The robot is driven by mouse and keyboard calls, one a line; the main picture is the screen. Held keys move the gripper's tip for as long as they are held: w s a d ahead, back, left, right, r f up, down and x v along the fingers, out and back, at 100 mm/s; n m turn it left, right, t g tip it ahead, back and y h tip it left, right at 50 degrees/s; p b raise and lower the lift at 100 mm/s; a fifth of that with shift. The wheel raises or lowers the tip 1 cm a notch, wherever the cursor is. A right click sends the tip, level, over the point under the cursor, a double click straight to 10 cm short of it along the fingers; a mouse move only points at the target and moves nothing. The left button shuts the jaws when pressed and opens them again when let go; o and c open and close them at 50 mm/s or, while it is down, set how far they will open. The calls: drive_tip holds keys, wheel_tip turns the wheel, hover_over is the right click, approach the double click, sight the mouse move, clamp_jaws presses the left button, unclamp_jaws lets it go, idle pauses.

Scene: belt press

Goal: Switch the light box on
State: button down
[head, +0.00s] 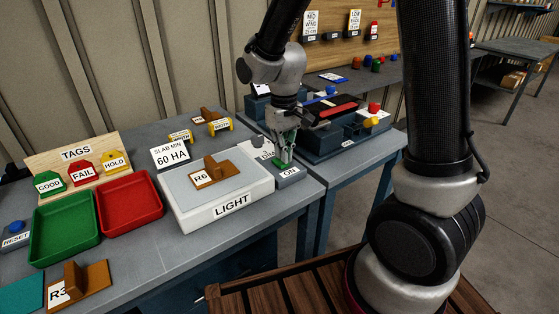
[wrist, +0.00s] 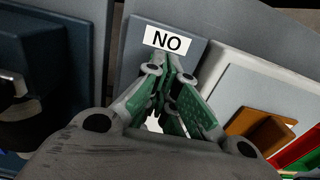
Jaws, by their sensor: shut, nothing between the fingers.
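The light box (head: 222,206) is a white box marked LIGHT, on the grey bench in the head view. Its top panel looks plain grey and shows no clear glow. A grey switch unit with an ON label (head: 289,172) sits at its right side. The label appears upside down in the wrist view (wrist: 167,40). My gripper (head: 284,163) points down over this unit, with its fingers shut and empty. In the wrist view the fingertips (wrist: 166,66) are close beside the ON label. They hide part of the unit, and I cannot tell whether they touch it.
A brown piece marked R6 (head: 216,172) rests on the light box. Left are a red tray (head: 128,205), a green tray (head: 64,228) and a tag board (head: 77,151). A SLAB MIN sign (head: 171,155) stands behind. A dark blue machine (head: 340,138) stands to the right.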

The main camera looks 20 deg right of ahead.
drive_tip(key=shift+f, duration=0.75)
idle(0.3)
drive_tip(key=shift+r, duration=3.5)
drive_tip(key=s+d+r+m+t, duration=0.1)
drive_tip(key=s+d+r+t, duration=0.1)
drive_tip(key=s+d+r, duration=0.4)
drive_tip(key=s+d+r+m+t, duration=0.2)
drive_tip(key=s+d+r, duration=0.4)
drive_tip(key=s+d, duration=0.3)
drive_tip(key=s, duration=0.4)
drive_tip(key=shift+m, duration=0.3)
